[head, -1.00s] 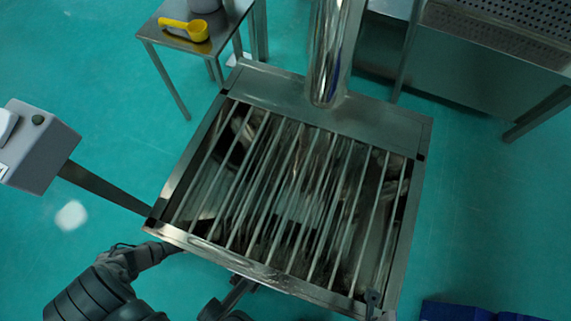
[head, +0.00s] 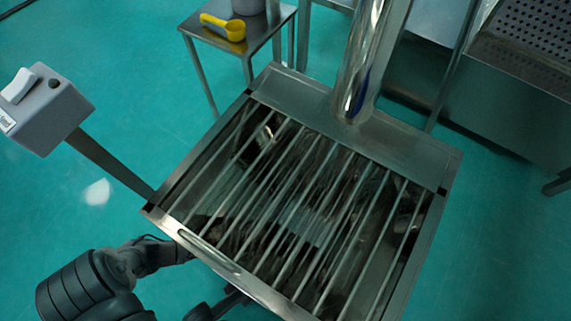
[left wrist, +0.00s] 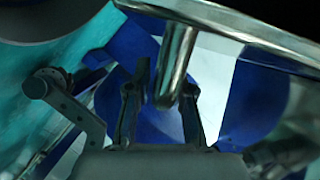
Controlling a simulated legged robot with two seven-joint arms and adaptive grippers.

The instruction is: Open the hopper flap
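The hopper (head: 215,270) is a square steel box with a barred grate on top, in the middle of the head view. My left arm comes in from the lower left, and its gripper end is hidden by the hopper's near left edge. In the left wrist view, my left gripper (left wrist: 164,88) has its two fingers apart. A bent shiny metal bar (left wrist: 178,50) reaches down between the fingers; whether they touch it I cannot tell. The flap itself cannot be made out clearly. My right gripper cannot be identified in either view.
A grey switch box (head: 45,110) on a metal arm stands left of the hopper. A shiny vertical pipe (head: 370,60) rises at its far side. A small table (head: 235,42) with a yellow scoop (head: 225,27) stands behind. Green floor is clear at left.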

